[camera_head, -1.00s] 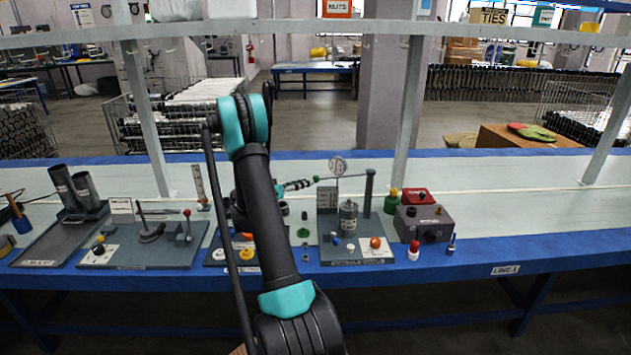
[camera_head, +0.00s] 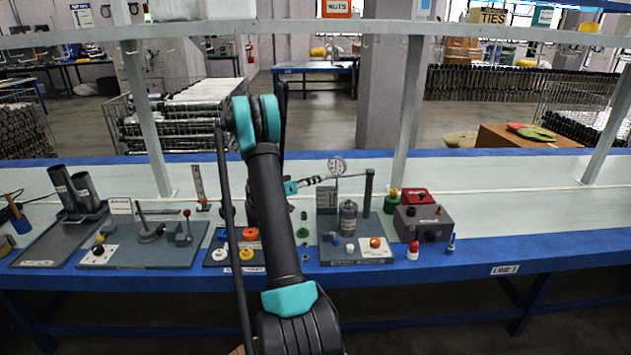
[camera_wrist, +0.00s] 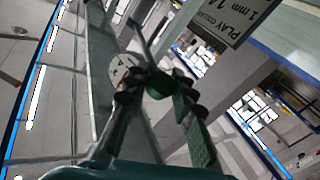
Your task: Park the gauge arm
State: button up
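The gauge arm (camera_head: 355,174) is a thin bar running left from a dark post (camera_head: 369,190) on the grey gauge stand. A round white dial (camera_head: 337,165) stands up from it; a pale round face (camera_wrist: 124,68) shows in the wrist view. A green knob (camera_wrist: 158,84) is at the bar's near end. My gripper (camera_head: 319,179) reaches in from the left to this end. In the wrist view its fingers (camera_wrist: 155,92) are apart, one on each side of the knob. I cannot tell if they touch it.
A metal cylinder (camera_head: 348,217) stands below the bar, behind an orange knob (camera_head: 375,243). A grey box (camera_head: 424,223) and green part (camera_head: 390,203) are to the right. A printed label plate (camera_wrist: 230,18) is close in the wrist view. The bench's right side is clear.

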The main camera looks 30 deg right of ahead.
grip_shut()
jog(key=shift+w, duration=0.15)
